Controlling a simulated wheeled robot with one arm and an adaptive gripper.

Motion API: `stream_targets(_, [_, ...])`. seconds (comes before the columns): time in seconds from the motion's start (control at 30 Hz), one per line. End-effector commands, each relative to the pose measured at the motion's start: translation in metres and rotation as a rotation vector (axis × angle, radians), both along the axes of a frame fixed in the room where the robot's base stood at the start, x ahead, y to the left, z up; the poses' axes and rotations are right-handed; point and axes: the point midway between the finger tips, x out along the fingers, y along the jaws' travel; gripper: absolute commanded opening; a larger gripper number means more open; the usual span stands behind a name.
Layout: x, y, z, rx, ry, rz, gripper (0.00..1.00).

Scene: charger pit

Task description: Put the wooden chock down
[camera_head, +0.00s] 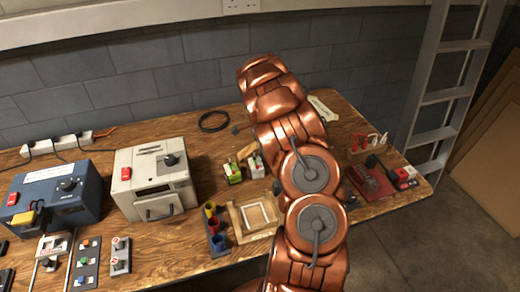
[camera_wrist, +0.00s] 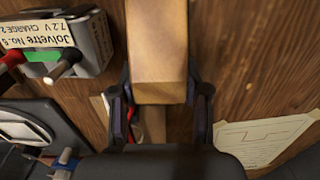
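The wooden chock (camera_wrist: 158,48) is a pale tan block at the top centre of the wrist view. Its near end lies between the two fingers of my gripper (camera_wrist: 160,95), which press in from both sides. Its far end is cut off by the frame edge, and I cannot tell whether its underside touches the wooden bench. In the head view my arm hides the gripper. A small tan piece (camera_head: 246,151) beside my arm looks like part of the chock.
A labelled battery (camera_wrist: 60,42) with red and black terminals stands close left of the chock. A paper sheet (camera_wrist: 262,137) lies at right. On the bench (camera_head: 165,243) are a beige charger (camera_head: 153,178), a blue unit (camera_head: 62,196), coloured cups (camera_head: 214,226) and a wooden frame (camera_head: 234,218).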

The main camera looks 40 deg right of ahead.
Motion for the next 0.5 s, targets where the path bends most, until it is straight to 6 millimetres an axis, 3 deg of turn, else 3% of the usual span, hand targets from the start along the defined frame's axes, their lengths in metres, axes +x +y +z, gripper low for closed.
stream_targets(0.17, [0.0003, 0.0, 0.0006, 0.0, -0.001, 0.0, 0.68])
stream_targets(0.5, [0.0, -0.0004, 0.003, 0.0, -0.001, 0.0, 0.68])
